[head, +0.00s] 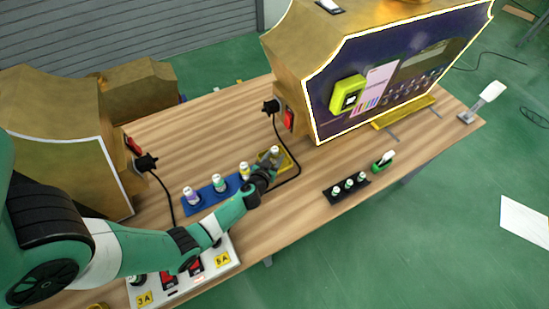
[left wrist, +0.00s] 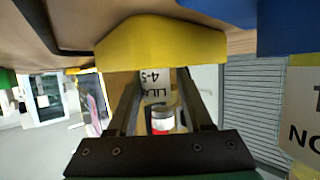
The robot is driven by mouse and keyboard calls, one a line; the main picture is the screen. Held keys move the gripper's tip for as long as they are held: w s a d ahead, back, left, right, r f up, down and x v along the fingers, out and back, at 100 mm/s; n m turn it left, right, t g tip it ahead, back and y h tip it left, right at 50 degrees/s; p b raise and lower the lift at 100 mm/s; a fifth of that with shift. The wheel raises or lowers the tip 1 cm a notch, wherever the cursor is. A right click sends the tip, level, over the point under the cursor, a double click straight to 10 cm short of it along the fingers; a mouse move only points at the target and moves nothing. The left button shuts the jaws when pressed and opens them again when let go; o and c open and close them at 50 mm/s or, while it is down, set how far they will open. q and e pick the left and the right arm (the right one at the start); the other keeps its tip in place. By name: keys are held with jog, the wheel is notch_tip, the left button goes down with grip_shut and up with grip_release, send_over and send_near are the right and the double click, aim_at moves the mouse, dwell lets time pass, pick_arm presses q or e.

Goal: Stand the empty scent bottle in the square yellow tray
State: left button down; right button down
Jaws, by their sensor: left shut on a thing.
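My left gripper (head: 268,167) is shut on a small scent bottle (head: 275,151) at the square yellow tray (head: 290,161). In the left wrist view, which is upside down, the bottle (left wrist: 156,88) shows between the two fingers (left wrist: 158,100), with a white printed label and a pale cap with red by it. The yellow tray (left wrist: 160,45) is right beyond the fingertips. The bottle looks about upright in the head view. I cannot tell whether its base touches the tray floor. How full it is cannot be seen. My right gripper is not in view.
A blue rack (head: 207,201) with several bottles stands just left of the tray. A black holder (head: 338,193) with small vials and a green item (head: 383,161) lie to the right. A large gold and purple machine (head: 390,70) stands behind, its black cable (head: 298,165) running past the tray.

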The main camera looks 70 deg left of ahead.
pick_arm(q)
jog(key=shift+f, duration=0.15)
jog(key=shift+c, duration=1.5)
grip_release()
jog(key=shift+r, duration=0.2)
jog(key=shift+s+d+r, duration=0.2)
jog(key=p+v, duration=0.2)
jog(key=v, duration=0.9)
jog(key=shift+s+d+f, duration=0.1)
jog(key=shift+s+d, duration=0.05)
jog(key=shift+s, duration=0.05)
